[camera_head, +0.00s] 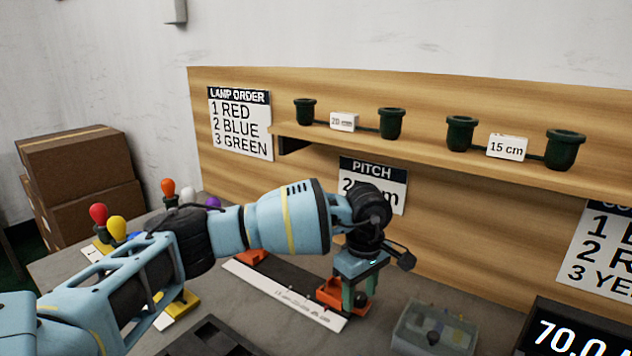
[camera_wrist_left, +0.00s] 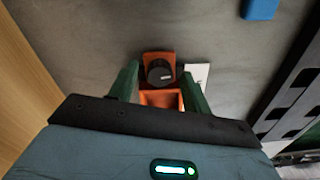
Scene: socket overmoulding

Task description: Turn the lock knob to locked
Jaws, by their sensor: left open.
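The lock knob (camera_wrist_left: 160,72) is a round black knob with a small light mark on its face, set on an orange block (camera_wrist_left: 158,56). In the head view the orange block (camera_head: 329,292) sits at the right end of a dark rail, and the dark knob (camera_head: 360,299) partly shows by the fingers. My left gripper (camera_head: 358,296) points down over this block. In the left wrist view its green fingers (camera_wrist_left: 162,74) are apart, one on either side of the knob, with gaps visible; I cannot tell how far above it they are. My right gripper is not in view.
A white scale strip (camera_head: 285,294) runs along the rail. A clear box (camera_head: 433,329) stands right of the block, with a display (camera_head: 570,338) beyond it. Coloured lamps (camera_head: 117,228) stand at the left. A wooden shelf (camera_head: 420,156) with dark green cups overhangs behind.

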